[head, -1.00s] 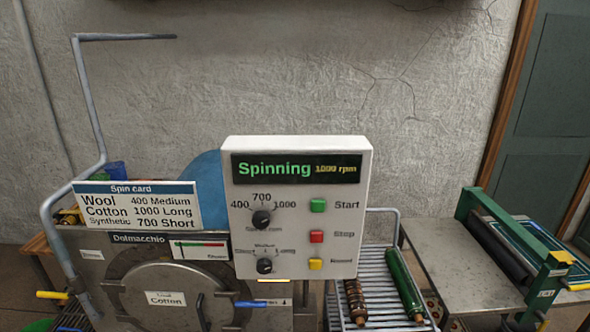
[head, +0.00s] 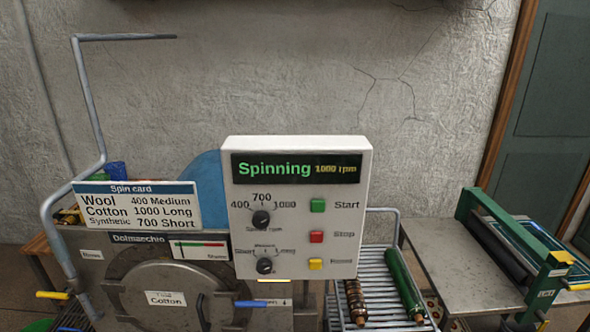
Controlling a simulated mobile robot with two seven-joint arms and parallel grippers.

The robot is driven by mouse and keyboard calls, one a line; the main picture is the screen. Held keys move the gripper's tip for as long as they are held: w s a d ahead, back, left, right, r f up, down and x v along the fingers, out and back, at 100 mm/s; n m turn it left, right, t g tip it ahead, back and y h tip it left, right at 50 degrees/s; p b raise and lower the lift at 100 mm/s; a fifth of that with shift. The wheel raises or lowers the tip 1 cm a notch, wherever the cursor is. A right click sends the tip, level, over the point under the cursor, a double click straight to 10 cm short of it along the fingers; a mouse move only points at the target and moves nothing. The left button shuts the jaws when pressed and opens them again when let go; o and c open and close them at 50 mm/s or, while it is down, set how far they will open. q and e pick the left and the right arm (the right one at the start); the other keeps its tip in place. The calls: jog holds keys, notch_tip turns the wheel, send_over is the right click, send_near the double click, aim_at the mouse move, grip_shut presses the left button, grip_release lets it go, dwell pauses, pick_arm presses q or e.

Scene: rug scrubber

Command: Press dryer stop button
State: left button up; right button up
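The dryer's white control box (head: 340,215) stands in the middle of the head view, facing me. Its display (head: 297,168) reads "Spinning 1000 rpm". The red stop button (head: 316,237) is in the middle of the button column, below the green start button (head: 317,205) and above a yellow button (head: 315,264). Two black knobs (head: 262,219) sit left of the buttons. The dryer's round door (head: 160,282) at lower left carries a "Cotton" label and looks closed. Neither of my grippers shows in the head view.
A spin card (head: 135,205) stands left of the control box. A bent grey pipe (head: 87,95) rises at far left. A rack (head: 378,270) with a green roller (head: 403,284) and a brown roller is right of the box. A metal table (head: 455,265) with a green-framed press stands farther right.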

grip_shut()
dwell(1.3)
